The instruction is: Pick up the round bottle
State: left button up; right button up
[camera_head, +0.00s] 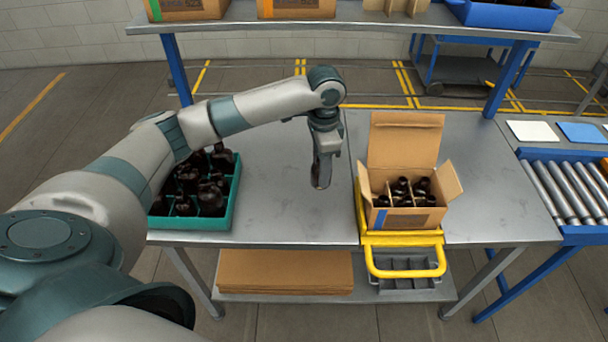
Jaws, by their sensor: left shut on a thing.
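My left gripper (322,176) points down above the middle of the grey table, between the teal crate and the cardboard box. It is shut on a dark amber bottle, mostly hidden by the fingers; its shape, round or not, cannot be told. Several dark amber bottles (187,182) stand in the divided teal crate (188,222) on the table's left, partly behind my left arm. More dark bottles (401,190) sit in the open cardboard box (408,217) on the right. My right gripper is not in view.
The box stands in a yellow frame (405,273) at the table's front edge. The grey table (285,205) is clear between crate and box. A raised shelf (350,24) with boxes and a blue bin (505,15) runs along the back. A roller conveyor (562,197) stands at the right.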

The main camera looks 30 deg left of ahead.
pick_arm(q)
jog(key=shift+w+d+r+b, duration=0.1)
jog(key=shift+d+r+b, duration=0.1)
jog(key=shift+d+r, duration=0.45)
jog(key=shift+w+d+r+b, duration=0.15)
jog(key=shift+d+r, duration=0.15)
jog(key=shift+d, duration=0.6)
jog(key=shift+s+d+r+b, duration=0.1)
jog(key=shift+d+r+b, duration=0.1)
jog(key=shift+d+r, duration=0.45)
jog(key=shift+d+f, duration=0.2)
